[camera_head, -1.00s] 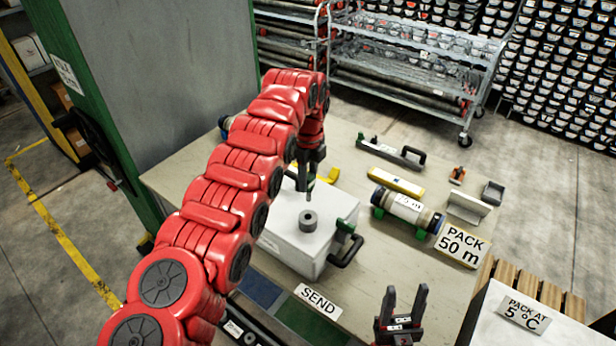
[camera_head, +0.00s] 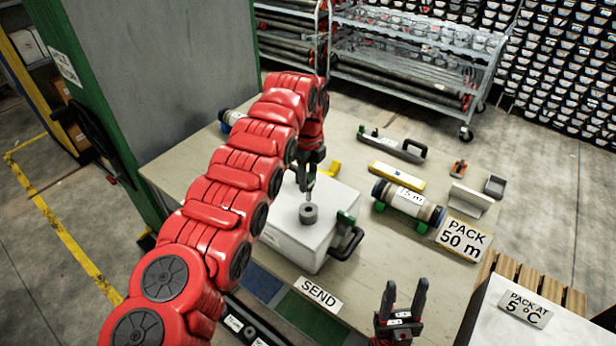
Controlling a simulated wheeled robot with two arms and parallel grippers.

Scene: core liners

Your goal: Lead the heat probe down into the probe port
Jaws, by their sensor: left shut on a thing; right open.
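The probe port (camera_head: 309,216) is a short grey cylinder with a hole in its top, standing on the white box (camera_head: 293,241) on the table. My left gripper (camera_head: 307,178) is above it, shut on the thin dark heat probe (camera_head: 308,193). The probe points down, and its lower end is at or just above the port's top. I cannot tell whether the tip is in the hole. The red arm hides part of the box's left side. My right gripper (camera_head: 402,302) is open and empty at the table's front edge.
The box has a black handle and green latch (camera_head: 347,237) on its right. A labelled core tube (camera_head: 408,203) lies in green cradles to the right, near a yellow block (camera_head: 396,176) and a black-handled tool (camera_head: 392,146). A white cooler (camera_head: 520,325) stands front right.

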